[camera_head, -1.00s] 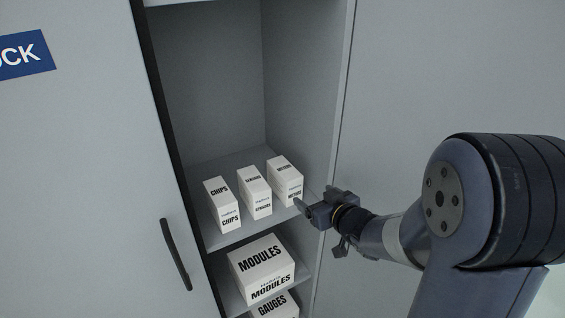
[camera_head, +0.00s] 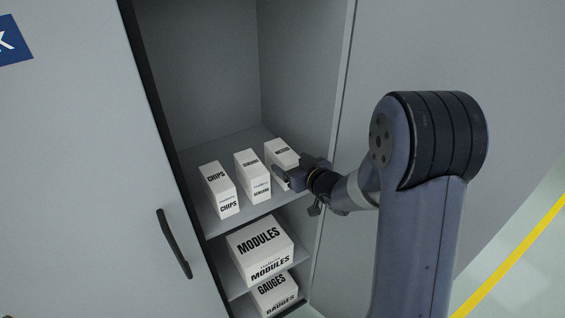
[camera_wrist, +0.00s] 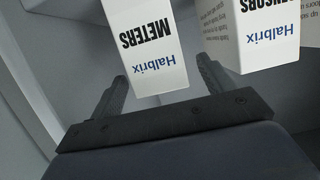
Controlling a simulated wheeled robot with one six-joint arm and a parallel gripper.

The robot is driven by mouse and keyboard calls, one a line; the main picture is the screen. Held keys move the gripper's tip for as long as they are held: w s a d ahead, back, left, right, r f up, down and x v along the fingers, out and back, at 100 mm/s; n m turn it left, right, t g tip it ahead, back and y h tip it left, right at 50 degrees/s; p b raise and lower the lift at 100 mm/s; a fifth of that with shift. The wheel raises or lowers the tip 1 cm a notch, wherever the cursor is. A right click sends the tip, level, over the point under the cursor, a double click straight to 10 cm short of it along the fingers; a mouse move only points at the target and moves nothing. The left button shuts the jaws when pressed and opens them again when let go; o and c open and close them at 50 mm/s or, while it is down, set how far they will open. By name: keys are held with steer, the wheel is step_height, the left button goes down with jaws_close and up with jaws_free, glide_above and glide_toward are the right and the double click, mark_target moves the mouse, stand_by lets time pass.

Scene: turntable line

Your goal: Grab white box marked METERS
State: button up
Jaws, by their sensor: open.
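The white box marked METERS (camera_head: 279,152) stands at the right end of a row of three boxes on the cabinet shelf. In the wrist view the METERS box (camera_wrist: 147,45) is upside down, its lower end between the two fingers. My gripper (camera_head: 284,176) is open in front of the box and hides part of its front in the head view. In the wrist view my gripper (camera_wrist: 162,90) has one finger on each side of the box, with gaps visible. I cannot tell whether either finger touches it.
The SENSORS box (camera_head: 256,185) stands close to the left, also close to the right finger in the wrist view (camera_wrist: 245,35). The CHIPS box (camera_head: 222,195) is farther left. MODULES (camera_head: 262,248) and GAUGES (camera_head: 273,293) boxes are on lower shelves. The cabinet's right wall (camera_head: 305,90) is near my gripper.

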mark_target(285, 158)
steer(key=shift+p+x, duration=0.55)
steer(key=shift+x, duration=1.55)
steer(key=shift+c, duration=0.4)
steer(key=c, duration=1.2)
steer(key=shift+r, duration=0.1)
steer(key=shift+c, duration=0.2)
